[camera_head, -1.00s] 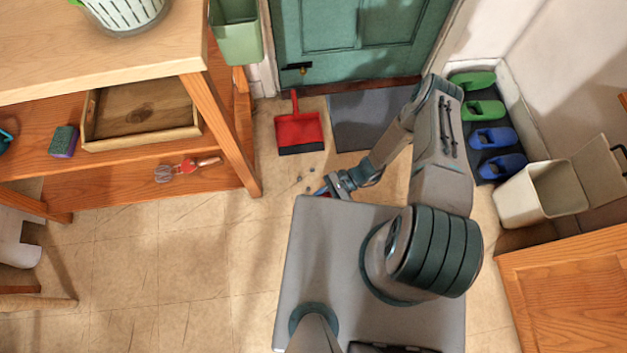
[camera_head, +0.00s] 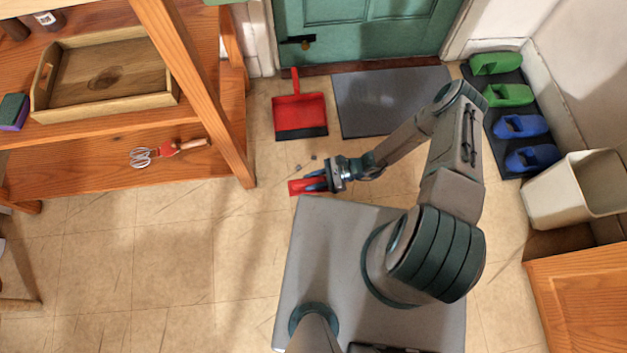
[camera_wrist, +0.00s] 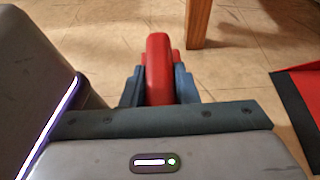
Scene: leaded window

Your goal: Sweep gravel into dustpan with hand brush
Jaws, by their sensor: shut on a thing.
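The red hand brush (camera_head: 300,187) is held in my gripper (camera_head: 316,182), just above or at the floor; the exact height is unclear. In the wrist view its red back (camera_wrist: 158,62) stands between the two blue-grey fingers of my gripper (camera_wrist: 160,88), which are shut on it. Its bristles are hidden. The red dustpan (camera_head: 300,113) lies on the floor beyond the brush, handle towards the door, dark lip towards me. It also shows at the right edge of the wrist view (camera_wrist: 302,95). A few grey gravel bits (camera_head: 313,156) lie between brush and dustpan.
A grey mat (camera_head: 390,98) lies right of the dustpan before the green door (camera_head: 372,30). A wooden shelf unit (camera_head: 190,90), with a whisk (camera_head: 165,152) on its lower board, stands left. Shoes (camera_head: 522,126) and a bin (camera_head: 575,188) stand right.

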